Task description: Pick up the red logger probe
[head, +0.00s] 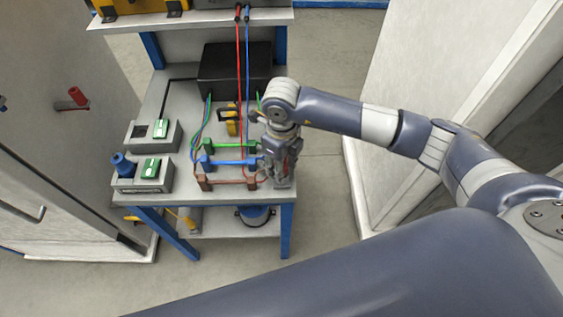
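A thin red lead (239,60) hangs from the upper shelf and runs down towards the bench, beside a blue lead (248,60). I cannot make out a separate red probe body clearly; a small reddish patch (291,152) shows among the fingers of my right gripper (282,178). That gripper points down at the bench's front right corner, close to the right ends of the coloured links. Whether its fingers are shut on anything is hidden. My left gripper is not in view.
Green (230,144), blue (228,162) and brown (230,182) links lie across the bench (190,190). A black box (234,68) stands behind them. Two grey units with green modules (152,168) sit at the left. Cabinets flank the bench; floor is clear at right.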

